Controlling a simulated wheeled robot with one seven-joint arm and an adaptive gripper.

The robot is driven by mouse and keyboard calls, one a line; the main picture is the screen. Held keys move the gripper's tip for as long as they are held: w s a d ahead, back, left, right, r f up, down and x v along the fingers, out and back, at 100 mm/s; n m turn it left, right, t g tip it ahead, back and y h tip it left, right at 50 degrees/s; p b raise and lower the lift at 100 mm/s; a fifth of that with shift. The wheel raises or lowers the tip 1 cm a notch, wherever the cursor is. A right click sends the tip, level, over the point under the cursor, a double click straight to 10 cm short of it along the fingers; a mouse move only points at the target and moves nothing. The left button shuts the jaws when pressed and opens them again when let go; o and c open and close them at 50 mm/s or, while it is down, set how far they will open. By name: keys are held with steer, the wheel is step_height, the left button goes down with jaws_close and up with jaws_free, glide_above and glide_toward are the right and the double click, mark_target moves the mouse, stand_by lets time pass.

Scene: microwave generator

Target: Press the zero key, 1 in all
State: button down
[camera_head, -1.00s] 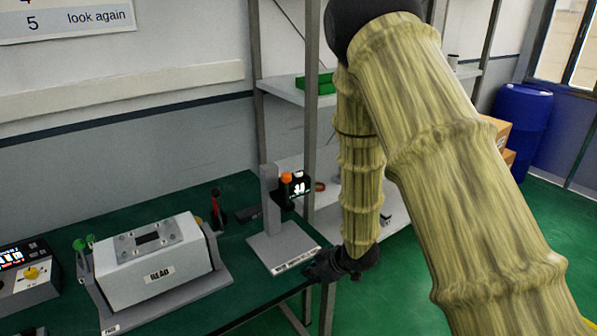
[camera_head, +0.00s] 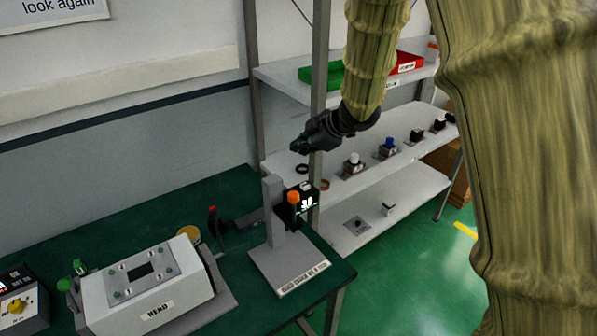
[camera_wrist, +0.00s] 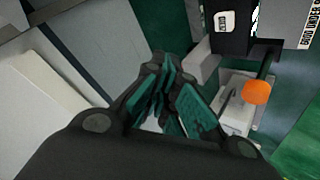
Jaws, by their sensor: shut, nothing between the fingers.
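A black gauge (camera_head: 306,204) with a lit display is mounted on a grey stand (camera_head: 272,210) at the bench's right end. In the wrist view a black housing (camera_wrist: 228,40) carries a small pale key (camera_wrist: 224,21); its dark lettering is too small to read for certain. In the head view no such key can be made out. My gripper (camera_head: 297,147) is shut and empty, up above the gauge and apart from it. In the wrist view its teal-padded fingers (camera_wrist: 172,98) are left of and below the key in the picture.
An orange knob (camera_head: 294,197) stands beside the gauge, also seen in the wrist view (camera_wrist: 257,92). A shelf rack (camera_head: 330,222) with several small parts is behind to the right. A grey fixture box (camera_head: 140,288) and a control box (camera_head: 22,300) sit left on the green bench.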

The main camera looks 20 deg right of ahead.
steer(key=r, duration=0.2)
glide_above(303, 186)
steer(key=s, duration=0.2)
steer(key=w+f+b, duration=0.1)
steer(key=f, duration=0.1)
steer(key=w+f+b, duration=0.2)
steer(key=f, duration=0.1)
steer(key=shift+w, duration=0.2)
steer(key=s+f+b, duration=0.1)
steer(key=b, duration=0.1)
steer(key=s+b, duration=0.1)
steer(key=shift+s+f+b, duration=0.2)
steer(key=shift+f+b, duration=0.15)
steer(key=w+f, duration=0.1)
steer(key=f+b, duration=0.1)
steer(key=f, duration=0.1)
steer(key=shift+w, duration=0.35)
steer(key=shift+s+r, duration=0.1)
steer(key=shift+s, duration=0.4)
steer(key=shift+w+f, duration=0.2)
steer(key=shift+w, duration=0.1)
steer(key=shift+s+r, duration=0.15)
steer(key=shift+s, duration=0.05)
steer(key=shift+w, duration=0.1)
